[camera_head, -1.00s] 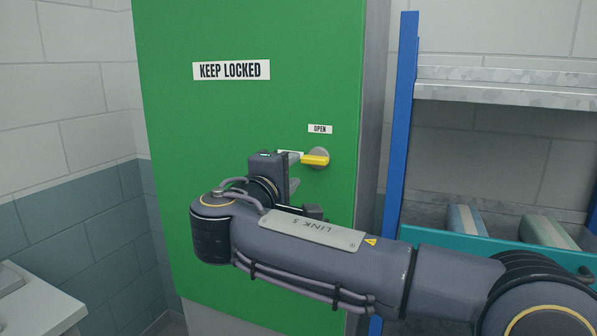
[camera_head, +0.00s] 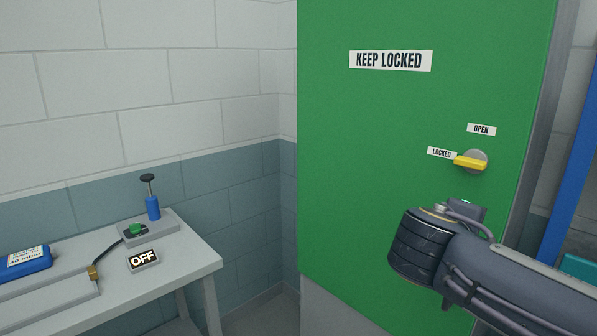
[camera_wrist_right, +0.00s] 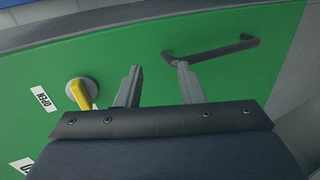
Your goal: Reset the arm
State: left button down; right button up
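My right arm (camera_head: 500,275) comes in from the lower right in the head view, in front of the green cabinet door (camera_head: 400,140). Its gripper is mostly hidden behind the wrist there. In the right wrist view the right gripper (camera_wrist_right: 158,85) has its two fingers apart with nothing between them. The yellow latch handle (camera_head: 470,162) lies nearly level, pointing at the LOCKED label (camera_head: 441,152). The handle also shows in the wrist view (camera_wrist_right: 79,95), left of the fingers and apart from them. My left gripper is in neither view.
A dark bar handle (camera_wrist_right: 215,48) is on the door beyond the fingers. At left, a light table (camera_head: 190,265) holds a blue pump-like item (camera_head: 152,205), a green button (camera_head: 137,229), an OFF sign (camera_head: 143,260) and a blue box (camera_head: 24,262). A blue rack post (camera_head: 572,165) stands at right.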

jog(key=s+d+f+m+g+y, duration=0.2)
jog(key=s+f+g+y, duration=0.15)
jog(key=s+f, duration=0.6)
jog(key=s+a+f+m+y, duration=0.7)
jog(key=s+a+f+y, duration=0.3)
jog(key=f, duration=0.3)
jog(key=shift+s+a+f+m, duration=0.35)
jog(key=shift+s+a, duration=0.1)
jog(key=shift+s, duration=0.45)
jog(key=shift+y, duration=0.25)
